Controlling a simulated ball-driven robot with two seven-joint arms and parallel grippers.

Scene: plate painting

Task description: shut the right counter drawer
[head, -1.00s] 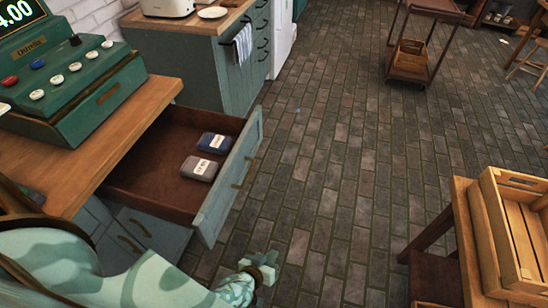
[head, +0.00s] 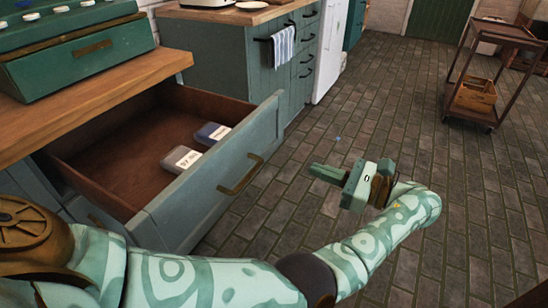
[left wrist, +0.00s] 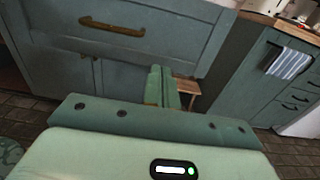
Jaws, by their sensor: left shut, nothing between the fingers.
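The counter drawer (head: 205,190) stands pulled out, its grey-blue front facing right with a brass handle (head: 241,175). Two small packets, one grey (head: 181,159) and one dark blue (head: 212,133), lie inside it. My left gripper (head: 312,171) is shut and empty, held out over the floor to the right of the drawer front, its fingers pointing left toward the front and apart from it in the head view. In the left wrist view the drawer front (left wrist: 150,45) and its handle (left wrist: 112,27) lie beyond the shut fingers (left wrist: 160,75). My right gripper is not in view.
A green cash register (head: 75,50) stands on the wooden counter (head: 110,92) above the drawer. A second green cabinet with a striped towel (head: 284,46) is behind. A wheeled cart (head: 480,75) stands at the back right.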

